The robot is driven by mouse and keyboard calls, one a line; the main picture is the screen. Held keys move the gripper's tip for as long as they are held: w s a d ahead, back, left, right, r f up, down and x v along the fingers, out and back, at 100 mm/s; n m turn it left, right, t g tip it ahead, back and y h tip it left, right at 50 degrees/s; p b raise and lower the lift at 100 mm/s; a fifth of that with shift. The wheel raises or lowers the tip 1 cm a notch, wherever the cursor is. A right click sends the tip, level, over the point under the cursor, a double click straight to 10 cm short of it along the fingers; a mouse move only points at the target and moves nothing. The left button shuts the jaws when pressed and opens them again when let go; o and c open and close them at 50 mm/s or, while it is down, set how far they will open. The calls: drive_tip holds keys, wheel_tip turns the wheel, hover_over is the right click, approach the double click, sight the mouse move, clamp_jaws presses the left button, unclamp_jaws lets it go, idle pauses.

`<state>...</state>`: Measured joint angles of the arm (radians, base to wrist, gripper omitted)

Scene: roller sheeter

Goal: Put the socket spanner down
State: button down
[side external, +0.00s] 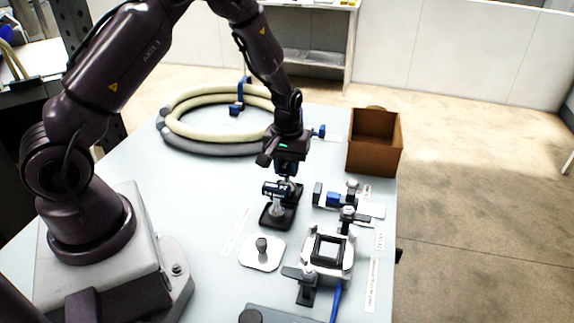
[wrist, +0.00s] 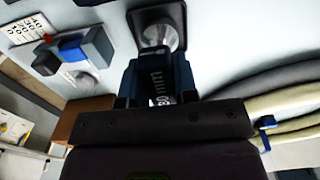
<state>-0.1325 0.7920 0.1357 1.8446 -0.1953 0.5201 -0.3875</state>
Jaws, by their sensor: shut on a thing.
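The socket spanner (side external: 277,189) has a dark blue body with white lettering and a silver lower end. My gripper (side external: 286,174) points down and is shut on its upper part. The spanner stands roughly upright over a small black tray (side external: 271,222). I cannot tell whether its lower end touches the tray. In the wrist view the spanner's blue body (wrist: 158,82) sits between the fingers, with its silver end in front of the black tray (wrist: 143,17). The fingers hide part of the body.
A silver square frame with clamps (side external: 341,262) stands to the right of the tray. A white plate with a knob (side external: 262,259) lies in front. Coiled hoses (side external: 176,134) lie behind, and an open brown box (side external: 375,160) stands at the back right.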

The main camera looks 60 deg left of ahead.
drive_tip(key=shift+f, duration=0.15)
drive_tip(key=c, duration=0.9)
unclamp_jaws()
drive_tip(key=s+d+r+m+t, duration=0.1)
drive_tip(key=s+d+r+m, duration=0.15)
drive_tip(key=r, duration=0.95)
drive_tip(key=s+d+r+m+t, duration=0.1)
drive_tip(key=s+d+r, duration=0.25)
drive_tip(key=r, duration=0.85)
drive_tip(key=s+d+r+m+t, duration=0.1)
drive_tip(key=s, duration=0.3)
drive_tip(key=s+d+r+m+t, duration=0.1)
drive_tip(key=s+r+m, duration=0.1)
drive_tip(key=s, duration=0.3)
drive_tip(key=s+d+r+m+t, duration=0.1)
drive_tip(key=s+r+m, duration=0.1)
drive_tip(key=s, duration=0.2)
drive_tip(key=shift+s+d+m+t, duration=0.2)
drive_tip(key=shift+d+m+t, duration=0.05)
drive_tip(key=shift+d+t, duration=0.05)
